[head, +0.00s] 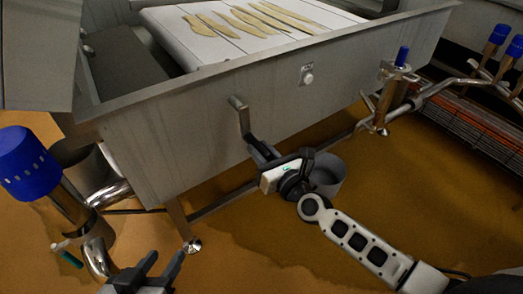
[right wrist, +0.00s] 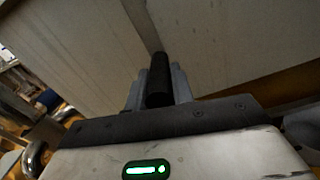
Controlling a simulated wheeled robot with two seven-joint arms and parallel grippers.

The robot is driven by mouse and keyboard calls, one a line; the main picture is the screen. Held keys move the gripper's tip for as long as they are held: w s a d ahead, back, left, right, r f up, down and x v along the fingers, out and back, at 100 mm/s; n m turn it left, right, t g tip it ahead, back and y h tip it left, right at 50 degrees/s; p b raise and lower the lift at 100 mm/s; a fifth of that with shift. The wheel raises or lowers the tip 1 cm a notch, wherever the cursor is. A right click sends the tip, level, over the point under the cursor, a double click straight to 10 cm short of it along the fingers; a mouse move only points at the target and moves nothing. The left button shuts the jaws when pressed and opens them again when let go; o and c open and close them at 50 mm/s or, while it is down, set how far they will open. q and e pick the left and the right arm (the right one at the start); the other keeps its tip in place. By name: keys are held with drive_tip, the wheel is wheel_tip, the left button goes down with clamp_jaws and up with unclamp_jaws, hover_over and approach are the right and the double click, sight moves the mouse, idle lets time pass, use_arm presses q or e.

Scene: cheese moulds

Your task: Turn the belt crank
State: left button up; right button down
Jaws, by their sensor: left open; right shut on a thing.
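The belt crank (head: 243,118) is a grey bent metal arm on the front wall of the steel vat, hanging downward from its shaft. My right gripper (head: 260,150) is at the crank's lower end, shut on its dark handle. In the right wrist view the black cylindrical handle (right wrist: 158,82) stands between the two grey fingers of the right gripper (right wrist: 157,92). The fingers hide part of the handle in the head view. My left gripper (head: 150,275) is open and empty at the bottom left, low and away from the crank.
The steel vat (head: 190,130) holds a white belt (head: 192,47) with several pale strips on it. A white button (head: 308,78) is on its front wall. Blue-capped pipe valves stand left (head: 25,165) and right (head: 402,57). A grey bucket (head: 330,172) sits behind my right wrist. The ochre floor in front is mostly clear.

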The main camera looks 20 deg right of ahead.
drive_tip(key=c, duration=1.2)
unclamp_jaws()
drive_tip(key=shift+a, duration=0.15)
drive_tip(key=v, duration=1.6)
drive_tip(key=shift+b, duration=0.45)
